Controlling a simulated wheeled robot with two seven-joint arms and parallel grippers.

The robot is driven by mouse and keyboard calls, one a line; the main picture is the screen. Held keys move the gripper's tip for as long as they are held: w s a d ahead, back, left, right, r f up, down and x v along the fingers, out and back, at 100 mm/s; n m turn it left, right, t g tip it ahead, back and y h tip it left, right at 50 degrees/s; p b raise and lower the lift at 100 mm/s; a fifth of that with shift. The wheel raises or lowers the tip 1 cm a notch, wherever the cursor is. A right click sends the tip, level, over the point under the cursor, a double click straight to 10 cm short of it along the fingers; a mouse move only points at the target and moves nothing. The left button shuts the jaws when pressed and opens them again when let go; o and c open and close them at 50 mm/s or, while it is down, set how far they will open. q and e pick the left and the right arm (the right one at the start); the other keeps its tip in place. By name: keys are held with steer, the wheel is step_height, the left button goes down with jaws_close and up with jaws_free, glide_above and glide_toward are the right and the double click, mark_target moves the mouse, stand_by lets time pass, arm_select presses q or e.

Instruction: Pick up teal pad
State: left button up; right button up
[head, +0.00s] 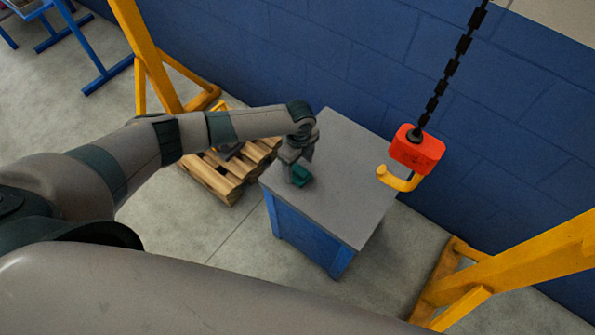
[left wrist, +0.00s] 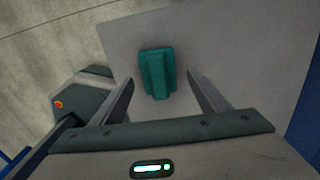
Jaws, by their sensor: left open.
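The teal pad (head: 300,175) lies on the grey top of a blue cabinet (head: 345,195), near its left edge. It also shows in the left wrist view (left wrist: 157,73), as a small stepped teal block. My left gripper (head: 292,174) points down at the pad in the head view and partly hides it. In the left wrist view its two fingers (left wrist: 158,90) are spread wide, with the pad between and a little beyond their tips. Nothing is between the fingers in contact. I cannot tell the exact height of the fingertips above the top. My right gripper is not in view.
A red hoist block with a yellow hook (head: 417,149) hangs on a black chain over the cabinet's right side. A wooden pallet (head: 215,178) lies on the floor behind my left arm. Yellow frame legs (head: 510,265) stand at both sides. The rest of the cabinet top is clear.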

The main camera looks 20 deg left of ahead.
mark_target(297, 168)
arm_select(q)
steer(key=shift+a+f, duration=0.15)
steer(key=shift+f, duration=1.45)
steer(key=shift+c, duration=0.6)
steer(key=c, duration=1.1)
